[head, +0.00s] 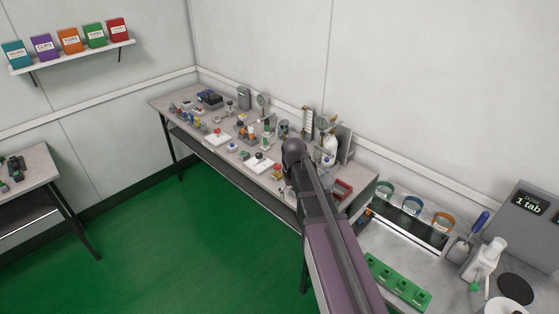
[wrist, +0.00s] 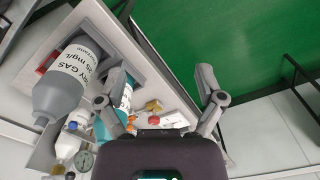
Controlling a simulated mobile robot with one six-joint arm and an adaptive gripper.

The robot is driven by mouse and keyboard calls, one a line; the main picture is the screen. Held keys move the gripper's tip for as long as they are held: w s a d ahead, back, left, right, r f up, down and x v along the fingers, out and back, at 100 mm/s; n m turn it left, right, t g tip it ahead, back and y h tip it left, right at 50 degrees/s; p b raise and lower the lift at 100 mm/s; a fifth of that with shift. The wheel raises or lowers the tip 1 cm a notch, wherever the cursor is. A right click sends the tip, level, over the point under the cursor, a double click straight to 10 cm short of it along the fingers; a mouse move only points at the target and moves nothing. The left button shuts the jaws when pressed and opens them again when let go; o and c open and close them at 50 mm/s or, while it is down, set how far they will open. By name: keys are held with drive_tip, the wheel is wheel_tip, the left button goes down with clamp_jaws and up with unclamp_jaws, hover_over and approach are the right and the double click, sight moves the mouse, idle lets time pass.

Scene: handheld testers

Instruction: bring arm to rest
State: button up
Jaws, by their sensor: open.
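My arm (head: 325,225) reaches from the lower right of the head view up over the long bench (head: 225,165). My gripper (wrist: 163,80) shows in the wrist view with its two fingers spread wide and nothing visible between them. A strip of grey bench and the green floor (wrist: 205,30) lie beyond the fingers. The left finger overlaps a teal bottle (wrist: 117,85) in the picture; I cannot tell whether they touch. In the head view I cannot make out the fingers.
A grey bottle marked "GAS" (wrist: 70,75) and a white bottle (wrist: 68,145) are left of the gripper. Small instruments crowd the long bench. A green tray (head: 398,283) and coloured rings (head: 412,205) sit at right. The green floor (head: 190,240) is open.

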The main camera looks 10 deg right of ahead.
drive_tip(key=s+m, duration=0.1)
drive_tip(key=s, duration=1.4)
idle(1.3)
